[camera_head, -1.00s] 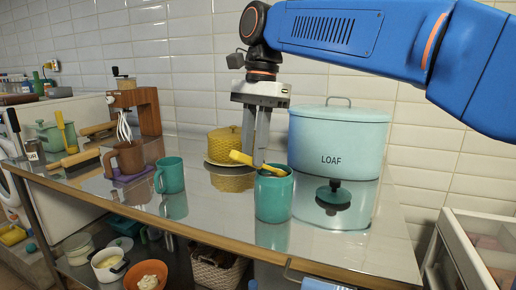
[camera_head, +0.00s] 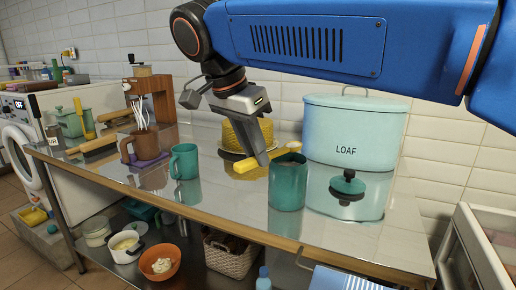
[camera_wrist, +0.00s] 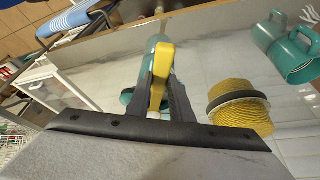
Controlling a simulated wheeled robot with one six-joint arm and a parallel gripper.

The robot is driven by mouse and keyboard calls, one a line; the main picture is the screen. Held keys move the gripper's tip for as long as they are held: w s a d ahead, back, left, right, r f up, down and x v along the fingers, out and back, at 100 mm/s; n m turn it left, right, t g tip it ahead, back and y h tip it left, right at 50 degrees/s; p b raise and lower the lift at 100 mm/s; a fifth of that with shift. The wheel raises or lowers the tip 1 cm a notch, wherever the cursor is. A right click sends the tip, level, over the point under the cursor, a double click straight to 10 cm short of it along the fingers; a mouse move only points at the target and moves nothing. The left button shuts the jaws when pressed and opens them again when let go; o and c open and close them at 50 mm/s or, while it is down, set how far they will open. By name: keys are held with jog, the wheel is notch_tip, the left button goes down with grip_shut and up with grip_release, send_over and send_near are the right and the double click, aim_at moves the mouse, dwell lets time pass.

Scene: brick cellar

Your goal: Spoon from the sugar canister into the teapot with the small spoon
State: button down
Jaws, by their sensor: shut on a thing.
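My gripper (camera_head: 262,158) is shut on the yellow handle of the small spoon (camera_head: 244,165), left of and slightly above a teal canister. In the wrist view the yellow handle (camera_wrist: 161,72) lies between the fingers. The spoon slants up to the right towards the canister's rim; its bowl cannot be made out. The teal canister (camera_head: 287,187) stands upright with its lid off and appears to be the sugar canister. Its contents are not clear.
A teal lid (camera_head: 347,186) lies in front of the LOAF bin (camera_head: 353,130). A teal mug (camera_head: 184,162) and brown jug (camera_head: 139,146) stand left. The front of the steel table (camera_head: 235,205) is clear.

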jog(key=shift+w+v, duration=0.2)
jog(key=shift+v, duration=1.25)
jog(key=shift+d+r, duration=0.15)
jog(key=shift+d, duration=0.05)
jog(key=shift+a, duration=0.1)
